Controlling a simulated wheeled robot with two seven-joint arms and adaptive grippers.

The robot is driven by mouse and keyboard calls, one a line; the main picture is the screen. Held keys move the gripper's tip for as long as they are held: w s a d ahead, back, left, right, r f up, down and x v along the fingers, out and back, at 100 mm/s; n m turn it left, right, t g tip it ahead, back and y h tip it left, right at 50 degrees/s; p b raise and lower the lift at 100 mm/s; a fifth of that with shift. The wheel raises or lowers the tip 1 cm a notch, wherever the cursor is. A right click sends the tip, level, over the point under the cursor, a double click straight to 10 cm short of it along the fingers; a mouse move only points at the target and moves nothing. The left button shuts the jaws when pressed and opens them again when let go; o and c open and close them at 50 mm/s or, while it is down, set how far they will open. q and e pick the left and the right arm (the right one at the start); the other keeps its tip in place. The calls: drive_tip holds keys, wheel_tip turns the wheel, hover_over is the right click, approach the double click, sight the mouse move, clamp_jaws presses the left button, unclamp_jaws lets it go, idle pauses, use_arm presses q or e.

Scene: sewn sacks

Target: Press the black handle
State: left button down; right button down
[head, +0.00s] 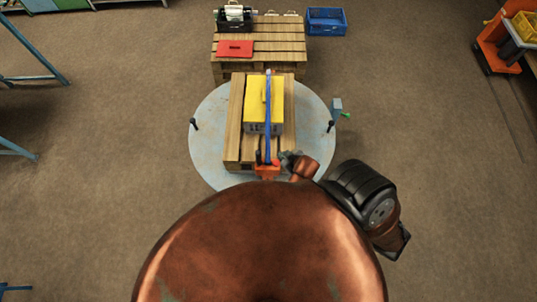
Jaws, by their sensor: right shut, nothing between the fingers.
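A black handle (193,124) stands at the left rim of the pale round turntable (205,150), and another black handle (330,126) stands at its right rim. Small dark upright parts (259,157) also show by an orange piece (267,171) at the turntable's near side. My right gripper (287,157) is shut and empty, just right of the orange piece and short of the pallet's near edge. It is small and partly hidden by my arm, so I cannot tell whether it touches anything. My left gripper is not in view.
A wooden pallet (234,130) on the turntable bears a yellow box (258,92), with a blue bar (268,120) in front. Behind are a stack of pallets (285,45) and a blue crate (327,20). Floor is clear either side.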

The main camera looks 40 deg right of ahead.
drive_tip(key=s+a+f+g+b, duration=0.25)
drive_tip(key=s+f, duration=0.25)
drive_tip(key=f, duration=0.6)
drive_tip(key=s+a+f+g+y+b, duration=0.1)
drive_tip(key=s+f+b, duration=0.3)
drive_tip(key=f, duration=0.6)
drive_tip(key=s+a+f+g+b, duration=0.2)
drive_tip(key=s+f, duration=0.4)
drive_tip(key=f, duration=0.5)
drive_tip(key=s+f+b, duration=0.4)
drive_tip(key=s+f, duration=1.1)
drive_tip(key=f, duration=0.1)
drive_tip(key=shift+s+a+f+g+b, duration=0.25)
drive_tip(key=shift+a+f+g+b, duration=0.1)
drive_tip(key=shift+g, duration=0.1)
drive_tip(key=shift+s, duration=0.1)
